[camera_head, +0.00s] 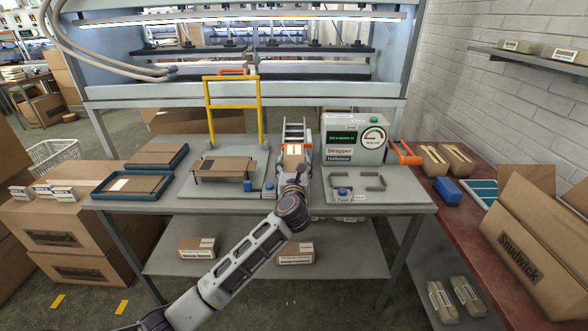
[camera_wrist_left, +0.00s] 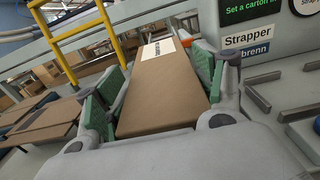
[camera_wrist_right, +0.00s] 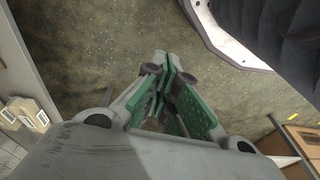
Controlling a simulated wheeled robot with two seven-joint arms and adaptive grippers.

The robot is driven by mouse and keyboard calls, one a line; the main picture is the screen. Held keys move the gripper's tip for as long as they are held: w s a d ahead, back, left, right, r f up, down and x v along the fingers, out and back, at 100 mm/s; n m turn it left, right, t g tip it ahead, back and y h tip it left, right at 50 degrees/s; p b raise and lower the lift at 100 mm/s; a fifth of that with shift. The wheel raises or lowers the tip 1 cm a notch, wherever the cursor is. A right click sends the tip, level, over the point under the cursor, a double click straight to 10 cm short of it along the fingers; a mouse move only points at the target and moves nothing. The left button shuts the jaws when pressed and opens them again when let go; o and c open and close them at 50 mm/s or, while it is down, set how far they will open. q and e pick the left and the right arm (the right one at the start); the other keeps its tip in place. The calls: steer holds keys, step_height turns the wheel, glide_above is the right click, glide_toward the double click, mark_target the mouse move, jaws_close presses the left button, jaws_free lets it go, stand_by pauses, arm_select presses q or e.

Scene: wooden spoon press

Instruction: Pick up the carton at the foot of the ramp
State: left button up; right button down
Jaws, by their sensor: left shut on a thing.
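My left gripper (camera_head: 293,160) is at the foot of the small grey ramp (camera_head: 294,130) on the bench. It is shut on a brown carton with a white label, which lies lengthwise between the green finger pads in the left wrist view (camera_wrist_left: 163,92). The gripper and wrist partly hide the carton (camera_head: 294,149) in the head view. I cannot tell if the carton still touches the bench or ramp. My right gripper shows only in the right wrist view (camera_wrist_right: 167,75), with its fingers together, empty, over the floor.
The strapper machine (camera_head: 354,140) stands close right of the ramp, with a grey fixture (camera_head: 372,183) in front. A yellow frame (camera_head: 233,106) rises at the left, behind flat brown cardboard (camera_head: 222,168). Blue trays (camera_head: 130,194) sit further left. Orange parts (camera_head: 406,153) lie to the right.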

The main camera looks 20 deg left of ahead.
arm_select(q)
steer(key=shift+r, duration=0.15)
